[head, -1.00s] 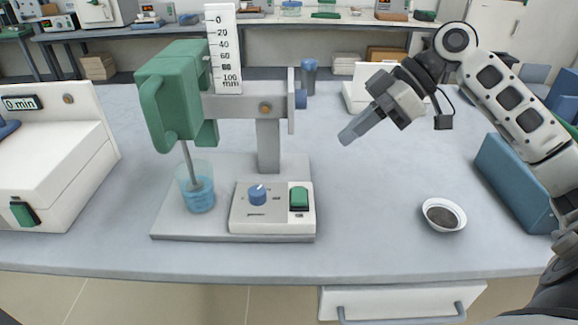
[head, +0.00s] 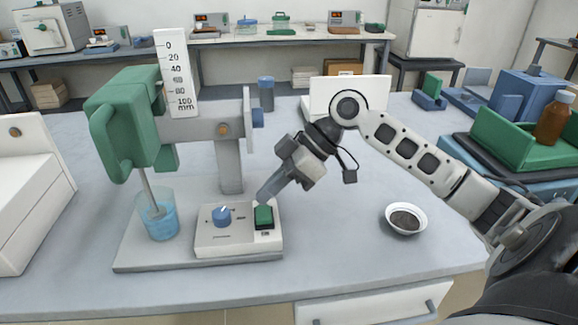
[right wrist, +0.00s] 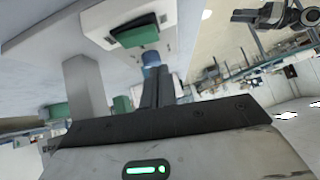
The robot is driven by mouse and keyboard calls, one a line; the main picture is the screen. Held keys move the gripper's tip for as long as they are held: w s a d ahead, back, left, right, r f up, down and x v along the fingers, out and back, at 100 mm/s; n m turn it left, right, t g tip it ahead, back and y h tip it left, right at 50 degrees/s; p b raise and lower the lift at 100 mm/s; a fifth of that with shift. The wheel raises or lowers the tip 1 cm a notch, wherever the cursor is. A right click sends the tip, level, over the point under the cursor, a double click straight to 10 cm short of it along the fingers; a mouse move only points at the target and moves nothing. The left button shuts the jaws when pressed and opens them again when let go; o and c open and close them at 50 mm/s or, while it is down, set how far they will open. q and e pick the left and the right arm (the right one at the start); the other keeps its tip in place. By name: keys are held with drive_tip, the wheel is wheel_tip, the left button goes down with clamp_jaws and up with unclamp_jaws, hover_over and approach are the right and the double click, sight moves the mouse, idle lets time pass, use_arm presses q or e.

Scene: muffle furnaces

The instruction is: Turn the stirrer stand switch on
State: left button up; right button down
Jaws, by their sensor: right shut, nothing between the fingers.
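The stirrer stand (head: 231,165) has a green motor head, a grey column and a base plate. On its white control box (head: 213,243) are a blue knob (head: 222,215) and a green rocker switch (head: 264,216). The switch also shows in the right wrist view (right wrist: 134,35). My right gripper (head: 264,197) is shut and empty, its fingertips pointing down just above the back edge of the switch; I cannot tell whether they touch it. Its fingers (right wrist: 158,85) are side by side in the right wrist view.
A beaker of blue liquid (head: 160,217) stands under the stirrer shaft. A white bowl of dark powder (head: 404,220) sits to the right. A white furnace (head: 25,200) is at left. A green tray with a brown bottle (head: 553,119) is at far right. The bench between box and bowl is clear.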

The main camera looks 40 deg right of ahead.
sight(256, 214)
drive_tip(key=shift+s+f, duration=0.15)
drive_tip(key=shift+f, duration=0.7)
drive_tip(key=shift+s+f, duration=0.1)
drive_tip(key=shift+f, duration=0.7)
drive_tip(key=shift+s+f+t, duration=0.15)
drive_tip(key=shift+f+t, duration=0.15)
drive_tip(key=shift+f, duration=0.05)
drive_tip(key=shift+r, duration=0.15)
drive_tip(key=shift+w+d+r+p, duration=0.2)
drive_tip(key=shift+w+d+p, duration=0.15)
drive_tip(key=shift+w, duration=0.35)
